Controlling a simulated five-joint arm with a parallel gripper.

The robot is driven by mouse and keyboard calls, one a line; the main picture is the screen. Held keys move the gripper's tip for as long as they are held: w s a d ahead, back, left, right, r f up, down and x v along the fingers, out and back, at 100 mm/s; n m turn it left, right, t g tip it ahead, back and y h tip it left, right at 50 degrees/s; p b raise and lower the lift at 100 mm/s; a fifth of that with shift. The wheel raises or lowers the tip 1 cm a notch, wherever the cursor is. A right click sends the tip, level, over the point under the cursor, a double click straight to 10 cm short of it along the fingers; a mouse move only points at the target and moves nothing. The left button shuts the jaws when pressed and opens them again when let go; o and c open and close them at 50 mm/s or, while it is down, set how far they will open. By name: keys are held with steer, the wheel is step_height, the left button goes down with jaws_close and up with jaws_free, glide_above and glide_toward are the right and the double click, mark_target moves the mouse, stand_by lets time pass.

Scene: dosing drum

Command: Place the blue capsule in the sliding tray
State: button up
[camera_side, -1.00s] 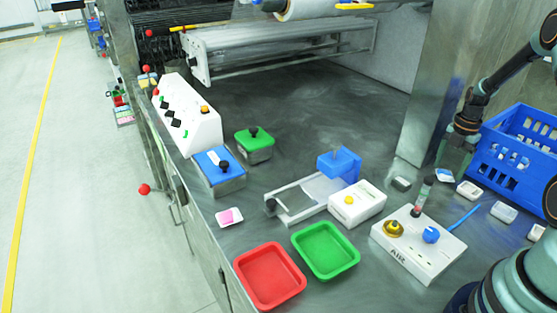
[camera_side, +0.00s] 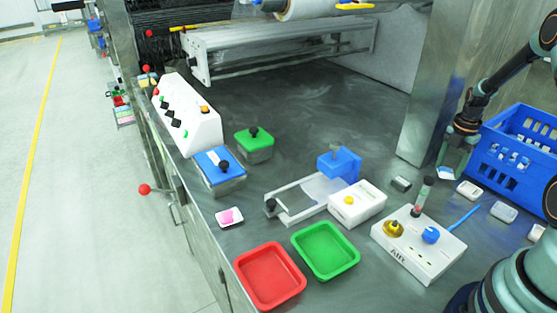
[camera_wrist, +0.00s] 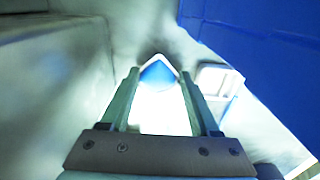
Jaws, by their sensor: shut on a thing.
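The blue capsule (camera_side: 445,173) is a small white blister with blue in it, on the steel table left of the blue crate. In the wrist view the capsule (camera_wrist: 158,76) shows as a blue dome in a bright white holder between the fingertips. My gripper (camera_side: 447,168) is low over it and shut on it; it also shows in the wrist view (camera_wrist: 160,88). The capsule looks at table level; a gap beneath it cannot be told. The sliding tray (camera_side: 291,216) is a pale frame with a black knob, beside a blue block (camera_side: 340,163) at mid-table.
The blue crate (camera_side: 515,150) stands close right of my gripper, and a steel column (camera_side: 432,85) rises behind. Several white blisters (camera_side: 469,190) lie nearby. A white box (camera_side: 357,205), a valve board (camera_side: 418,245), a green bin (camera_side: 325,250) and a red bin (camera_side: 270,275) stand toward the front.

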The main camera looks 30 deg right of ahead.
step_height(320, 180, up, 19)
steer(key=r+n, duration=0.1)
steer(key=n, duration=0.8)
glide_above(296, 198)
step_height(296, 198, down, 19)
steer(key=shift+r, duration=0.1)
steer(key=o, duration=1.4)
steer(key=shift+o, duration=0.2)
